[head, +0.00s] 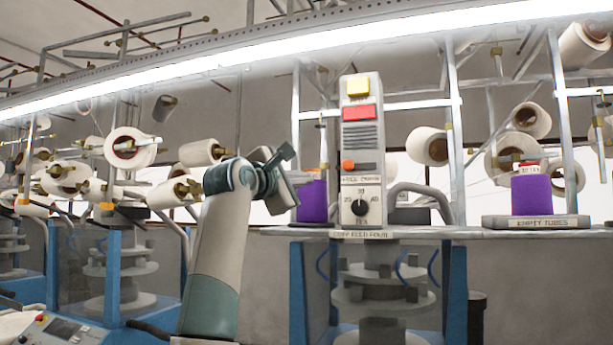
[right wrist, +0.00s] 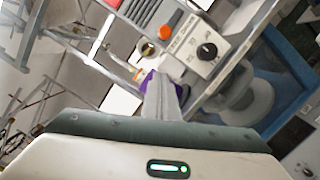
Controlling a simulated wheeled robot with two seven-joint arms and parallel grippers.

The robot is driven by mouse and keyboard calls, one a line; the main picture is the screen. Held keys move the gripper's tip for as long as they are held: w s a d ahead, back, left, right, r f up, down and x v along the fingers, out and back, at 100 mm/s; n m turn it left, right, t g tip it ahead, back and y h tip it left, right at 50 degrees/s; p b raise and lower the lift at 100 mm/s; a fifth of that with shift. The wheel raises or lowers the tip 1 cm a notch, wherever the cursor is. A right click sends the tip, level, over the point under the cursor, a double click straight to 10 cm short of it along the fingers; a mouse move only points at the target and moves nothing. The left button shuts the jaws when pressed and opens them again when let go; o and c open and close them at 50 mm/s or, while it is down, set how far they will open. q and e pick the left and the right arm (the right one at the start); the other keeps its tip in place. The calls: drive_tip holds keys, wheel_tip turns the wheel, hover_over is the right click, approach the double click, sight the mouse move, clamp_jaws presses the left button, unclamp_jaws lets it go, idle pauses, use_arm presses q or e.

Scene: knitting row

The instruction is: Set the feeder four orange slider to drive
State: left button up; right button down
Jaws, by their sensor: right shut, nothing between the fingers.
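A tall grey control box (head: 376,140) stands on the shelf right of centre in the head view. Its orange slider (head: 348,165) is a small knob low on the left of the face, beside a small label I cannot read. The slider also shows in the right wrist view (right wrist: 170,32), near the top. A black dial (head: 360,207) sits below it. My right gripper (head: 286,160) is left of the box, apart from the slider. Its fingers (right wrist: 164,92) are shut and empty, pointing toward the box. My left gripper is not in view.
The box also has a yellow button (head: 358,86) and a red button (head: 359,112). A purple cone (head: 313,203) stands behind my right gripper. Another purple cone (head: 531,195) stands on the empty-tubes stand (head: 500,222) at right. A bright lamp bar (head: 290,42) crosses above.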

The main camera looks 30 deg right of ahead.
sight(349, 166)
drive_tip(key=w+d+r+p, duration=0.2)
drive_tip(key=d+p, duration=0.4)
drive_tip(key=d, duration=0.3)
drive_tip(key=shift+d+r+p, duration=0.3)
drive_tip(key=shift+d+r, duration=0.05)
drive_tip(key=shift+d, duration=0.05)
drive_tip(key=s+d+b, duration=0.1)
drive_tip(key=s+b, duration=0.1)
drive_tip(key=s+d+b, duration=0.2)
drive_tip(key=shift+s+d, duration=0.2)
drive_tip(key=shift+d, duration=0.1)
